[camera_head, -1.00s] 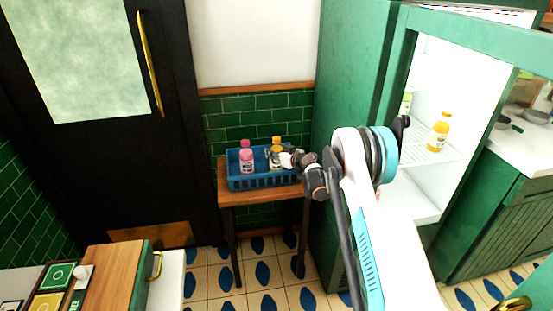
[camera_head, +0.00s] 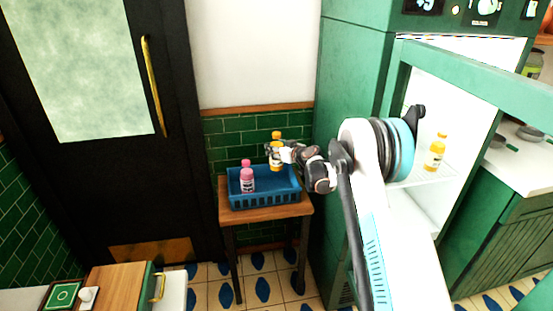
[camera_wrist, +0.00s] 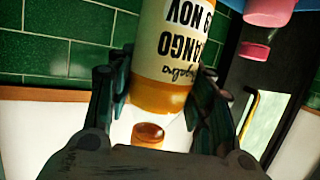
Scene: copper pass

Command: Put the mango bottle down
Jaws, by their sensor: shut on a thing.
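The mango bottle (camera_head: 276,158), orange with a pale label, is between the fingers of my gripper (camera_head: 277,152). In the wrist view my gripper (camera_wrist: 160,105) is shut on the mango bottle (camera_wrist: 172,55), whose label reads upside down in the picture, with its orange cap (camera_wrist: 148,133) between the fingers. In the head view the bottle looks upright over the back part of the blue crate (camera_head: 265,200). Its lower end is near the crate's back rim; whether it touches anything is hidden.
A pink bottle (camera_head: 247,178) stands in the crate's left part; it also shows in the wrist view (camera_wrist: 268,10). The crate sits on a small wooden table (camera_head: 226,212) against green tiles. The open fridge (camera_head: 420,205) at right holds another orange bottle (camera_head: 436,152).

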